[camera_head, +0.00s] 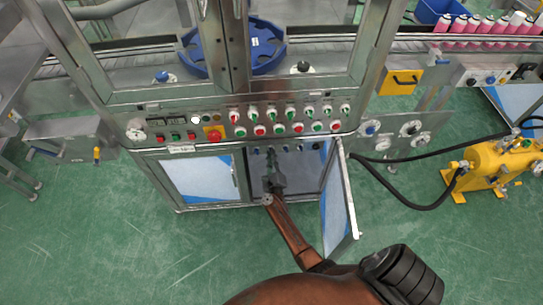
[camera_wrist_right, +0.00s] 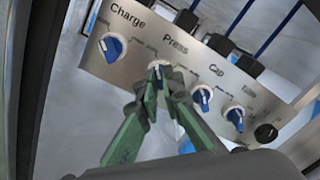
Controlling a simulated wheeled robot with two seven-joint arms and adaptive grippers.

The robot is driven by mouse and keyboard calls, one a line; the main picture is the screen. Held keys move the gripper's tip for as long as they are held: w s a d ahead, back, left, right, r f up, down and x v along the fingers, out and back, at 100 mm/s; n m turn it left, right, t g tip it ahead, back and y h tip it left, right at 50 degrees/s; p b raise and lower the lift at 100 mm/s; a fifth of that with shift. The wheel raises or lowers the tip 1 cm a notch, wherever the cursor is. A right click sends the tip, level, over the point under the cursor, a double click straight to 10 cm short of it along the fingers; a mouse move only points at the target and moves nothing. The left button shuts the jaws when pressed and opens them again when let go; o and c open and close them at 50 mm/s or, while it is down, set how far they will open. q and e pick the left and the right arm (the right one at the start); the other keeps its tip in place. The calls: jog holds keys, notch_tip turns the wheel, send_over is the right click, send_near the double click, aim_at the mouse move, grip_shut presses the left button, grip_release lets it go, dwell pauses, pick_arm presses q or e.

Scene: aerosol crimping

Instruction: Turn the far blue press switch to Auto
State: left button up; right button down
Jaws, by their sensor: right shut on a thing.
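The press switch (camera_wrist_right: 158,66) is a round white knob with a blue grip under the word Press on a metal panel (camera_wrist_right: 140,43) in the right wrist view. My right gripper (camera_wrist_right: 159,80) is shut on it, with one green-padded finger on each side, and the fingers cover part of the knob. The small position marks around it are too blurred to read. In the head view my right gripper (camera_head: 273,183) reaches into the open lower cabinet (camera_head: 296,182). My left gripper is out of view.
The charge knob (camera_wrist_right: 113,47) sits left of the press switch and the cap knob (camera_wrist_right: 202,97) to its right, close to the fingers. The open cabinet door (camera_head: 338,208) stands right of my arm. A yellow pump (camera_head: 497,170) with black hoses is farther right.

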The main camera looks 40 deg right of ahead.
dwell(0.3)
jog(key=c, duration=2.1)
grip_release()
jog(key=v, duration=0.7)
jog(key=shift+s, duration=0.2)
jog(key=shift+a, duration=0.15)
